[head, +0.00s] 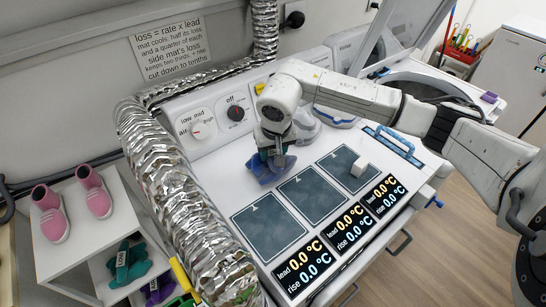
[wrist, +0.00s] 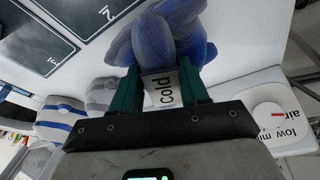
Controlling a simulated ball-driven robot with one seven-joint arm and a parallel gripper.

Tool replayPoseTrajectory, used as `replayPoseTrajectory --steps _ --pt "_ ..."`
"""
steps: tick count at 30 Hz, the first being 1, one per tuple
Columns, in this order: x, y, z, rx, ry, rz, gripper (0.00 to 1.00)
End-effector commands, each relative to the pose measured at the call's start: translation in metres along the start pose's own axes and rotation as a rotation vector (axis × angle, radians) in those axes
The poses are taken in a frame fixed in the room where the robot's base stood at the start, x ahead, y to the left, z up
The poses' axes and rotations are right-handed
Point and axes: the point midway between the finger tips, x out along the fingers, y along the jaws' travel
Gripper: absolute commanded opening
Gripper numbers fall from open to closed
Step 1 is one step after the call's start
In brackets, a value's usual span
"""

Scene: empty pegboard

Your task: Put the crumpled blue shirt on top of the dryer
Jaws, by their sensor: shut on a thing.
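The crumpled blue shirt (head: 264,170) is at the left of the white dryer top (head: 225,160), just behind the dark mats. My gripper (head: 277,157) points down from above and is shut on it. In the wrist view the shirt (wrist: 160,35) bulges beyond the green fingers of my gripper (wrist: 160,88), and a white "cold" tag shows between them. The shirt is at or just above the dryer top; I cannot tell whether it touches. My gripper hides part of it.
Three dark mats (head: 270,232) lie in front, with displays reading 0.0 °C. A small white block (head: 358,168) stands on the right mat. Grey-white folded items (head: 335,118) lie behind my gripper. A silver duct (head: 165,180) runs left. Pink shoes (head: 97,202) stand on a shelf.

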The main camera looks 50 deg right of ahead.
Motion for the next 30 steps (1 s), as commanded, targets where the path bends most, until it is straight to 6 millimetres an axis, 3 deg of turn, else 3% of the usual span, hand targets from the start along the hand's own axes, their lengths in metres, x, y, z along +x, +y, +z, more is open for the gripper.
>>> replayPoseTrajectory --steps 9,21,22,30 --pt "0.025 -0.002 0.007 0.002 -0.002 -0.003 0.07" --pt "0.03 -0.001 0.008 -0.002 0.0 0.0 0.07" --pt "0.03 -0.001 0.008 -0.001 -0.001 -0.001 0.47" --pt "0.03 -0.001 0.009 -0.001 -0.001 -0.001 0.71"
